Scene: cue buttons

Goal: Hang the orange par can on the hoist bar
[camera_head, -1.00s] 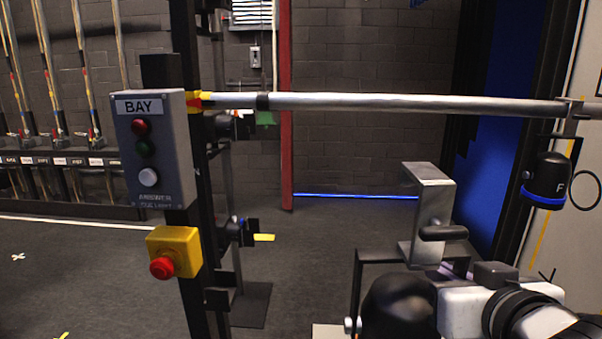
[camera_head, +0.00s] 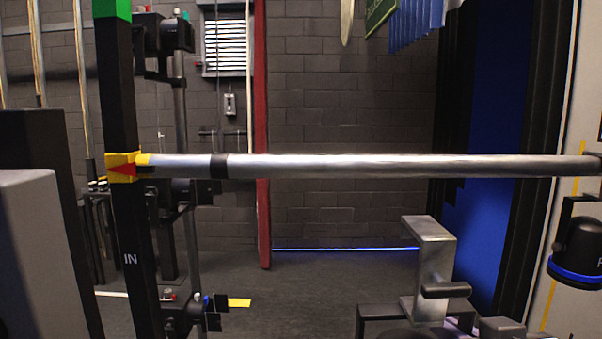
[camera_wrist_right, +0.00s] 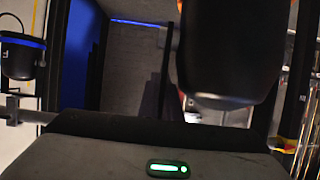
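The silver hoist bar (camera_head: 400,166) runs level across the head view, its left end at a post with a yellow-and-red marker. A silver hook clamp (camera_head: 432,260) with a dark handle stands upright below the bar, apart from it, on a dark yoke (camera_head: 378,318). The dark can body under it fills the upper right of the wrist view (camera_wrist_right: 232,50); no orange shows on it. My right gripper (camera_wrist_right: 160,150) appears to carry this can; its fingertips are hidden. My left gripper is out of view.
A dark lamp with a blue band (camera_head: 578,250) hangs at the bar's right end. A grey control box (camera_head: 35,260) stands close at the left edge. A dark post (camera_head: 130,250) marked IN is beside it. The bar's middle span is clear.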

